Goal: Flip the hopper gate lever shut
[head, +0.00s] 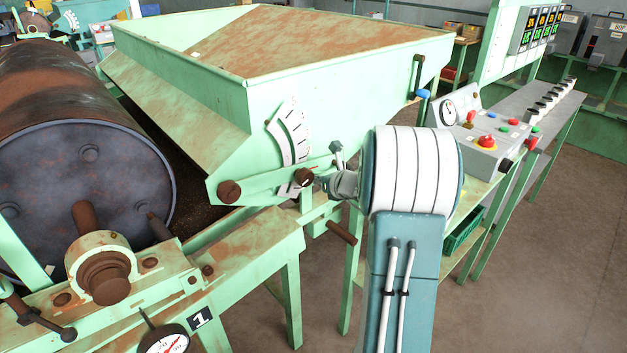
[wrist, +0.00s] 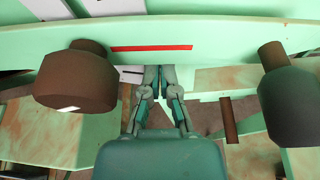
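The pale green hopper (head: 330,70) stands in the middle of the head view with a white curved scale (head: 290,130) on its side. Below the scale is a pale green bar with a rusty knob (head: 229,191) on its left and another rusty knob (head: 305,177) near my gripper (head: 322,181). I cannot tell for certain which part is the gate lever. In the wrist view, the bar (wrist: 220,38) bears a red stripe (wrist: 150,48), with rusty knobs at left (wrist: 78,75) and right (wrist: 290,100). My gripper's fingers (wrist: 161,76) are together between the knobs, with nothing visible between them.
A large rusty drum (head: 80,150) fills the left side. A green frame with a dial gauge (head: 165,340) is at lower left. A control box (head: 485,135) with buttons stands on a bench at right. A blue-tipped handle (head: 423,94) projects from the hopper. Floor is open at lower right.

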